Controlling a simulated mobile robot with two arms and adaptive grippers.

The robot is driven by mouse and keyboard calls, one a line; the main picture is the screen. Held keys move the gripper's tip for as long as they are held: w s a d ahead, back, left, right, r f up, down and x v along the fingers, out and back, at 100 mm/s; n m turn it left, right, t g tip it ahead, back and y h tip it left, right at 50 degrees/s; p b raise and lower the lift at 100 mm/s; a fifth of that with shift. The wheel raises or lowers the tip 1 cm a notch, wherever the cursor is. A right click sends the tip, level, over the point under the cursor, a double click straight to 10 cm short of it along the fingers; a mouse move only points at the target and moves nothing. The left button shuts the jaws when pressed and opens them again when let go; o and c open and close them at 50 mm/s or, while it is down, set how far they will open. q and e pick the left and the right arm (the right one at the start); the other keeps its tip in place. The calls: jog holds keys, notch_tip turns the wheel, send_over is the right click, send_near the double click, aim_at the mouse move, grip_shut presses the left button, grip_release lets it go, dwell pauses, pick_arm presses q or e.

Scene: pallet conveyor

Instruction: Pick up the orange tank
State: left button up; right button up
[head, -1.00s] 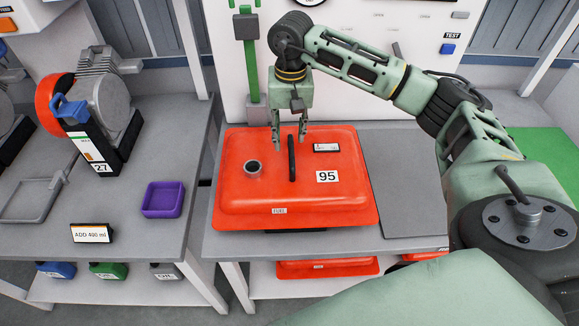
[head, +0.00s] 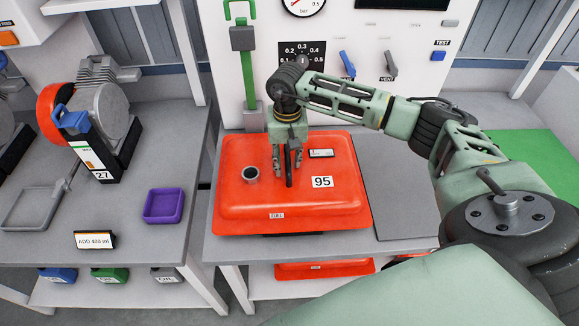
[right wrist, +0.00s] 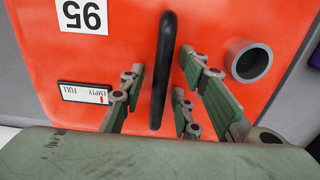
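The orange tank (head: 245,200), marked 95, lies flat on the grey table. It has a black handle (right wrist: 163,70) on top, a round grey filler neck (head: 251,174) and a small gauge label (head: 321,153). My right gripper (head: 288,176) is over the tank at the handle. In the right wrist view its fingers (right wrist: 165,95) stand apart on both sides of the handle, with gaps, so it is open. The tank also fills much of the right wrist view (right wrist: 215,25). My left gripper is not in view.
More orange tanks (head: 320,269) lie on the shelf below. A purple tray (head: 163,206) and an ADD 400 ml sign (head: 95,240) stand on the left table. A panel with a gauge and levers (head: 370,95) rises behind. The grey plate (head: 403,200) right of the tank is clear.

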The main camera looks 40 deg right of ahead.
grip_shut()
dwell(0.4)
jog(key=shift+w+r, duration=0.15)
jog(key=shift+w, duration=0.05)
